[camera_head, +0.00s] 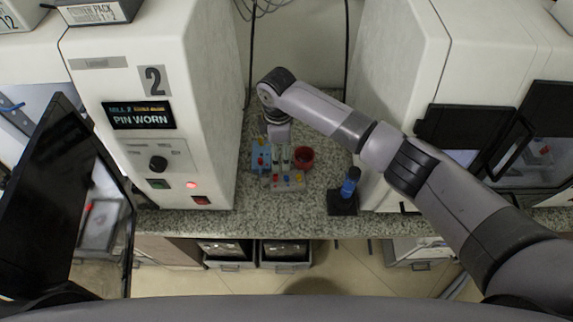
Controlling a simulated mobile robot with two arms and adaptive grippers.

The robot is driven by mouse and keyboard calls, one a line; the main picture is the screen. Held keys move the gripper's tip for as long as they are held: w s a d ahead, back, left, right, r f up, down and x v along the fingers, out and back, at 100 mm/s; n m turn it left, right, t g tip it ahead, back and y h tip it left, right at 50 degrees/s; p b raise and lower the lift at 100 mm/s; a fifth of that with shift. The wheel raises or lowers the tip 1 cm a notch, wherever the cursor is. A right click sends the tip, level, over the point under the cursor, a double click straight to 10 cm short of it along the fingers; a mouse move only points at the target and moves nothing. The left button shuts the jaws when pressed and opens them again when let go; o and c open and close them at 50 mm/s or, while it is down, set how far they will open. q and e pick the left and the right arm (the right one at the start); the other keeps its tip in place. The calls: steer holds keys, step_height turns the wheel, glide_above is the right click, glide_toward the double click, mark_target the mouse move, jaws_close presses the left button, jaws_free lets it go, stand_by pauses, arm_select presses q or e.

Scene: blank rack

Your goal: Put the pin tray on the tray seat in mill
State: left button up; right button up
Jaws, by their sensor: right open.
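My right gripper (280,151) points down over a group of small items on the speckled counter between two white machines. It is open; whether it touches anything is too small to tell. Just below it in the picture, a small grey tray (288,184) holds red, yellow and blue pieces, and looks like the pin tray. A blue holder (260,164) with red and yellow pieces stands close on its left. The left machine, mill 2 (157,85), shows "PIN WORN" and its dark door (62,190) stands open. Its tray seat is not clearly visible. My left gripper is not in view.
A dark red cup (303,158) stands right of the gripper. A blue tool on a black base (345,195) stands near the counter (255,216) edge. The right machine (395,75) lies behind my right arm. Drawers (285,252) sit below the counter.

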steer(key=b, duration=0.8)
glide_above(281, 180)
step_height(281, 180, down, 8)
step_height(281, 180, down, 3)
steer(key=b, duration=0.3)
steer(key=shift+f, duration=0.15)
steer(key=shift+f+b, duration=0.25)
steer(key=shift+b, duration=0.2)
steer(key=shift+f, duration=0.25)
step_height(281, 180, down, 4)
steer(key=b, duration=0.4)
steer(key=shift+s+b, duration=0.1)
steer(key=shift+b, duration=0.2)
steer(key=shift+f+b, duration=0.35)
steer(key=shift+f, duration=0.1)
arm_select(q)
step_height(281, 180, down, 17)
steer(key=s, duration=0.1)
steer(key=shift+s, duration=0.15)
arm_select(e)
steer(key=shift+r, duration=0.1)
